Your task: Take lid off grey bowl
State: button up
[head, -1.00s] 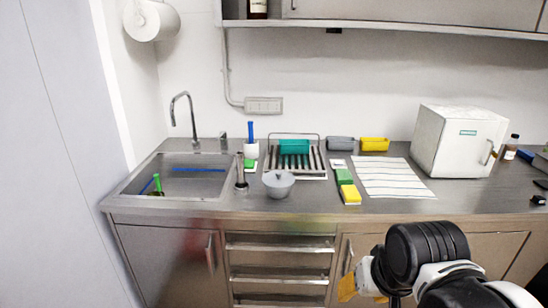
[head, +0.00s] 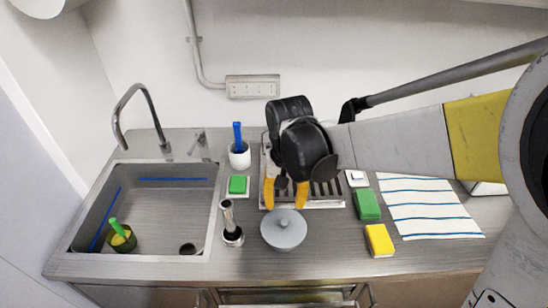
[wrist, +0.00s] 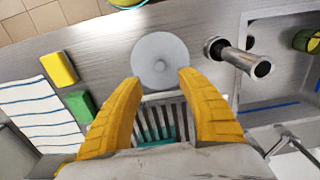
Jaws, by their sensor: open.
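The grey bowl (head: 284,243) stands on the steel counter in front of the dish rack. A round grey lid (head: 284,225) with a small knob in its middle sits on it. In the wrist view the lid (wrist: 160,59) is seen from above and hides most of the bowl. My gripper (head: 286,205) is open and empty, its two yellow fingers pointing down just behind the lid in the head view. In the wrist view the fingertips reach the near edge of the lid, one on each side; I cannot tell whether they touch it.
A yellow sponge (head: 379,240), a green sponge (head: 367,204) and a striped cloth (head: 430,209) lie to the right. The dish rack (head: 335,198) is under my gripper.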

aim_at(284, 222)
jog(key=f, duration=0.1)
jog(key=f+b, duration=0.1)
jog(key=f, duration=0.3)
jog(key=shift+s, duration=0.25)
jog(key=f+b, duration=0.1)
jog(key=f, duration=0.2)
jog(key=w+f+b, duration=0.1)
jog(key=f, duration=0.1)
jog(key=shift+f, duration=0.4)
jog(key=shift+r, duration=0.1)
grip_shut()
